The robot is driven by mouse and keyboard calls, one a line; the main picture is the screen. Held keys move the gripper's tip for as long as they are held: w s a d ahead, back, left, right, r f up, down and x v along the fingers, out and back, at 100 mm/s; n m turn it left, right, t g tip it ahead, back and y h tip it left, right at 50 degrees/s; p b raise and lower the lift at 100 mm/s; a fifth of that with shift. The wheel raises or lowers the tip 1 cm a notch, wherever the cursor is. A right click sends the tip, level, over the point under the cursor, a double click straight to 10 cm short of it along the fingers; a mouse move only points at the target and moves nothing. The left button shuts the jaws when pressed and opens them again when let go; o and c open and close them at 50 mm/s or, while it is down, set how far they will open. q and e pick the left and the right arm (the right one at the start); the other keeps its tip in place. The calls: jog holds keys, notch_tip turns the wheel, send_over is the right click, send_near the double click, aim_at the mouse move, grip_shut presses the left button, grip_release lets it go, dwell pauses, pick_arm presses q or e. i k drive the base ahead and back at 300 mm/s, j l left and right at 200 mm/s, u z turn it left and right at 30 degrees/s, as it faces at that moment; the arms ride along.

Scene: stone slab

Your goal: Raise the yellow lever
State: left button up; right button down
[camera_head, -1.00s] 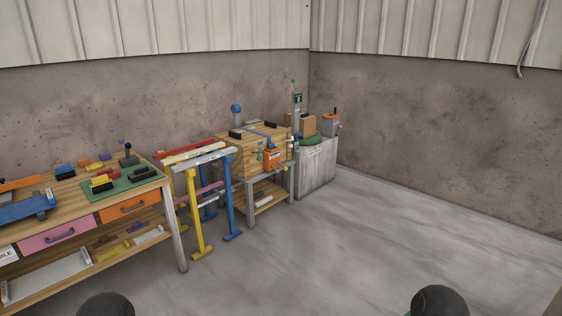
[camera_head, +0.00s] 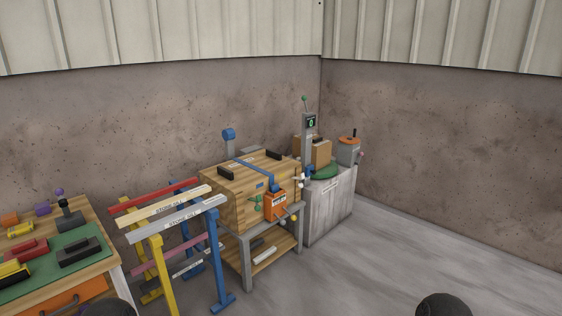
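No lever can be made out for certain as the yellow one. A green handle (camera_head: 257,200) sticks out at the left of the orange box. Small pale knobs (camera_head: 298,178) show to its upper right. The details are too small to tell how any lever is set. Neither gripper is in view; only dark rounded parts of mine show at the bottom edge.
A workbench (camera_head: 80,212) with a green mat and coloured blocks stands at the left. Sawhorse-like stands with blue legs (camera_head: 215,265) and yellow legs (camera_head: 160,280) stand before the crate's table (camera_head: 247,265). A grey cabinet (camera_head: 330,208) stands right. The floor (camera_head: 385,270) is clear at the right.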

aim_at(293, 218)
jog(key=i, duration=2.7)
jog(key=i+u, duration=0.1)
jog(key=i, duration=0.35)
jog(key=u, duration=0.15)
